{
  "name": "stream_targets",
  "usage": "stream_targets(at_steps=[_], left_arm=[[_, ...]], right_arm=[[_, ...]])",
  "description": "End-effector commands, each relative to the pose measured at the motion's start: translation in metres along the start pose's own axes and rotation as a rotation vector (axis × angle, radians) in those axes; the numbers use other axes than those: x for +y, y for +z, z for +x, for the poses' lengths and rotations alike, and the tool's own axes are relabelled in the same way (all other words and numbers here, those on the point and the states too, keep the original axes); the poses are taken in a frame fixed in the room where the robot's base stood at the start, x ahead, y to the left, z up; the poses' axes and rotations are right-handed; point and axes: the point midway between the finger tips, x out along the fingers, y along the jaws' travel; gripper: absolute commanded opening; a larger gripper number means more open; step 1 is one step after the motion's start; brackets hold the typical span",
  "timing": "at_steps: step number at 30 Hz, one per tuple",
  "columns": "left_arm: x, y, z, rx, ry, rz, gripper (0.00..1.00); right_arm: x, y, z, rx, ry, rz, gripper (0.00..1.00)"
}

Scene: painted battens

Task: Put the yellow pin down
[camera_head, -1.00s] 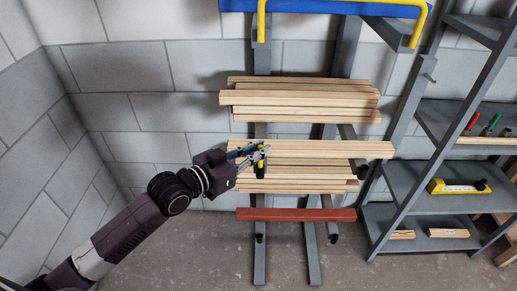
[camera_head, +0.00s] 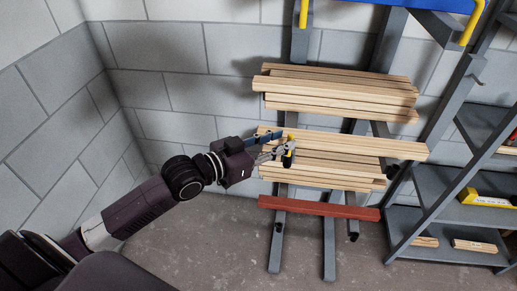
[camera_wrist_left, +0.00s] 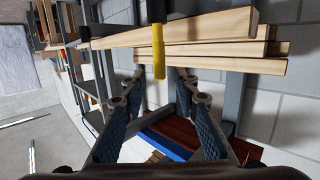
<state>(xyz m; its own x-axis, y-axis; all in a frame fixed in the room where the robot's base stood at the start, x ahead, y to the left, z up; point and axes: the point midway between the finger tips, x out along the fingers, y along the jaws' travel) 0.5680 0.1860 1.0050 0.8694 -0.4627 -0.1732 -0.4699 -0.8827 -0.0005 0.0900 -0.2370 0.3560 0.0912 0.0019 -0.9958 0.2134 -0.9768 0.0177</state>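The yellow pin (camera_head: 290,138) stands upright, yellow end up and black below, at the front of the rack arm beside the middle batten stack. My left gripper (camera_head: 280,147) is right by it at the pin's left. In the left wrist view the pin (camera_wrist_left: 158,52) shows yellow with a black end, just beyond the gap between the fingertips. The left gripper (camera_wrist_left: 162,76) is open there, with clear room between each finger and the pin. My right gripper is out of view.
Pale battens (camera_head: 340,92) lie on the upper rack arms, more (camera_head: 345,145) on the middle ones, and a red batten (camera_head: 320,208) below. A grey shelf unit (camera_head: 440,215) stands at the right. The floor (camera_head: 200,255) in front is clear.

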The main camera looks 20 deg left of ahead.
Motion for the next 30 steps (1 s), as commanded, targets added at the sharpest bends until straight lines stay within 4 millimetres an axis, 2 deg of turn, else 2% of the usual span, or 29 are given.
stream_targets(at_steps=[6,15,22,30], left_arm=[[-0.001,0.004,-0.037,-0.005,-0.002,0.000,0.28],[-0.001,0.002,-0.072,-0.003,-0.003,-0.002,0.28],[0.000,0.001,-0.085,-0.001,-0.001,-0.001,0.28],[0.000,0.000,-0.087,0.000,-0.001,-0.001,0.28]], right_arm=[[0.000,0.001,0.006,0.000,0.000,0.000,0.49],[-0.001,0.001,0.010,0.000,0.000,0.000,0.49],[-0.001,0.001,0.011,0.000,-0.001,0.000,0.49],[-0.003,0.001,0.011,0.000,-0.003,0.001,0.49]])
